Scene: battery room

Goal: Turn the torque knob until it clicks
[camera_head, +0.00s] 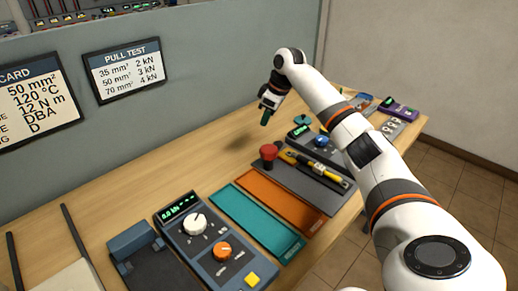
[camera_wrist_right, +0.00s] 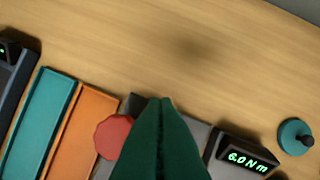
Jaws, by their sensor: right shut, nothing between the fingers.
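A blue knob (camera_head: 321,141) sits on a small dark unit with a green-lit display (camera_head: 300,131), towards the far end of the bench. In the right wrist view the display (camera_wrist_right: 248,161) reads 6.0 N m; the blue knob is not seen there. My right gripper (camera_head: 265,117) has dark green fingers, shut and empty, pointing down above the bench. It is apart from the knob, to its left. In the right wrist view the closed fingertips (camera_wrist_right: 160,103) show between the red mushroom-shaped button (camera_wrist_right: 113,136) and the display. My left gripper is not in view.
A yellow-and-black tool (camera_head: 315,167) lies on a grey tray (camera_head: 290,179) near the red button. Orange (camera_head: 280,199) and teal (camera_head: 255,219) trays lie nearer, beside a panel with white (camera_head: 195,223) and orange (camera_head: 222,250) knobs. Bare wood (camera_head: 185,165) runs along the wall.

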